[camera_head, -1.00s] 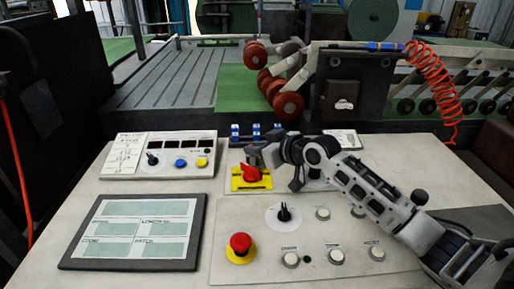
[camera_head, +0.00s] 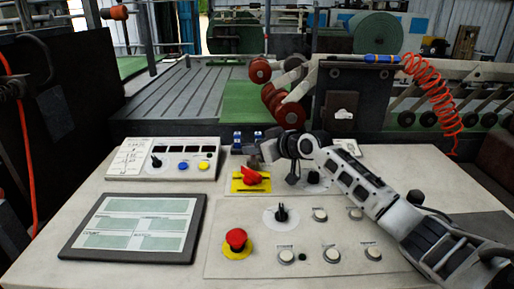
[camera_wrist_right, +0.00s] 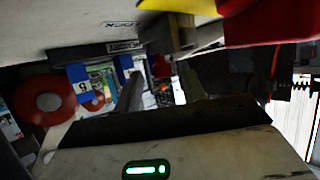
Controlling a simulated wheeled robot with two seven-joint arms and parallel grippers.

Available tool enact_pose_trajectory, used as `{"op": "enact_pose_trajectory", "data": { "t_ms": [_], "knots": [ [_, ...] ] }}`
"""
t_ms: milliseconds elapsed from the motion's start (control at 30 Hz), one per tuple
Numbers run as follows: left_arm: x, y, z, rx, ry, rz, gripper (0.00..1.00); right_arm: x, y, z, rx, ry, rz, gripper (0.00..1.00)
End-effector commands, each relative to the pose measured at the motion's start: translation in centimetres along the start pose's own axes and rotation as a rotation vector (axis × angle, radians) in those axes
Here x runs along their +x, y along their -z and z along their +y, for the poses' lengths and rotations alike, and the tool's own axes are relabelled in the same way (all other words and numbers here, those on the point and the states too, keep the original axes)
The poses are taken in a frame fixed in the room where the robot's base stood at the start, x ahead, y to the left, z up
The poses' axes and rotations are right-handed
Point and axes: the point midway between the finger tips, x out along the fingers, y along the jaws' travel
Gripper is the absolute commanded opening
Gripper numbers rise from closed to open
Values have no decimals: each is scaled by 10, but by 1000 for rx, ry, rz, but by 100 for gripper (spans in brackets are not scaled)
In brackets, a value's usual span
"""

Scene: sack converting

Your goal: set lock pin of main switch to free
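The main switch is a red rotary handle (camera_head: 251,176) on a yellow plate (camera_head: 238,186), at the back middle of the console. In the right wrist view the red handle (camera_wrist_right: 265,22) and part of the yellow plate (camera_wrist_right: 180,6) show close up at the top edge. I cannot make out the lock pin for certain in either view. My right gripper (camera_head: 258,158) is just behind and above the red handle, very near it; contact cannot be told. Its fingers are small and partly hidden, so open or shut is unclear. My left gripper is not in view.
The console (camera_head: 85,190) carries a flat display (camera_head: 135,228), a small box with buttons (camera_head: 163,158), a red emergency button (camera_head: 236,238), a black knob (camera_head: 281,213) and several white buttons. Blue-white items (camera_head: 237,140) stand behind the switch. An orange coiled hose (camera_head: 436,90) hangs at the right.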

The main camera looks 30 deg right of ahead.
Motion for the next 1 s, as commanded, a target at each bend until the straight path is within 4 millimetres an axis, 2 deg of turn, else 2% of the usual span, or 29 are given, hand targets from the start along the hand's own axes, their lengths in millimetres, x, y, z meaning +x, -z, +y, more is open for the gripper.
{"op": "enact_pose_trajectory", "data": {
  "t_ms": [167,267,700,1000],
  "knots": [
    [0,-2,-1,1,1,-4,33,-3,0,0,-1,0,0,41],
    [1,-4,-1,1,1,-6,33,-13,-2,0,-2,0,-1,41],
    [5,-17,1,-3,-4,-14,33,-107,-4,-1,-6,0,-6,41],
    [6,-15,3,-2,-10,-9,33,-146,-2,0,2,2,-2,41]
  ]
}}
